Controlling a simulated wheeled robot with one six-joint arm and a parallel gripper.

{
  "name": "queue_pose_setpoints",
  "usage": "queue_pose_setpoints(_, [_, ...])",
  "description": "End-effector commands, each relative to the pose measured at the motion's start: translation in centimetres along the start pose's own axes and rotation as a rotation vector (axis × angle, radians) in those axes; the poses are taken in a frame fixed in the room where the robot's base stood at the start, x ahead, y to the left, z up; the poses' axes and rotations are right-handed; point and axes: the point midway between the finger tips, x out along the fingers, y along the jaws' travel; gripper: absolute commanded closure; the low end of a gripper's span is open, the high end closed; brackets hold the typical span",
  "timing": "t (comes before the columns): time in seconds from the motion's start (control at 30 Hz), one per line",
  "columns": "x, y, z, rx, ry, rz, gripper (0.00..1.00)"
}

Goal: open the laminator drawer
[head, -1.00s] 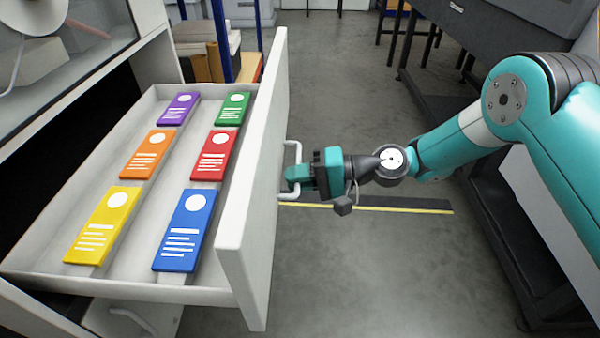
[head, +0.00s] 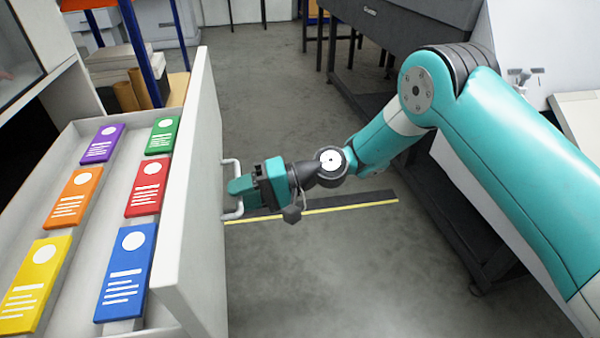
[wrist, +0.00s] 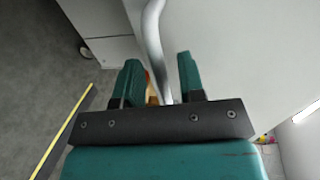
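The laminator drawer (head: 188,215) stands pulled well out at the left of the head view, with its white front panel toward my arm. Its light metal bar handle (head: 238,167) is on the outer face of that panel. My gripper (head: 240,187) is at the handle. In the wrist view the handle (wrist: 153,35) runs between the two teal fingers of my gripper (wrist: 159,78). The fingers are apart, with gaps seen on both sides of the bar. The handle's lower part is hidden behind the gripper body.
Several coloured packs, such as a blue one (head: 126,272) and a red one (head: 149,187), lie in the drawer. A dark grey bench (head: 400,25) stands at the back right. The floor (head: 340,265) in front of the drawer is clear, with a yellow-edged dark strip (head: 350,204).

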Motion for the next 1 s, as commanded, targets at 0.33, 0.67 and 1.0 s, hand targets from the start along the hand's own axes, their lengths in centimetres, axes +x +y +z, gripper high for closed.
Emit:
queue_pose_setpoints(0.33, [-8.2, -0.3, -0.1, 0.003, 0.006, -0.001, 0.64])
queue_pose_setpoints(0.67, [-15.0, -0.1, -0.1, 0.001, 0.003, 0.000, 0.64])
queue_pose_setpoints(1.0, [-16.6, 0.0, 0.0, 0.000, -0.001, -0.001, 0.64])
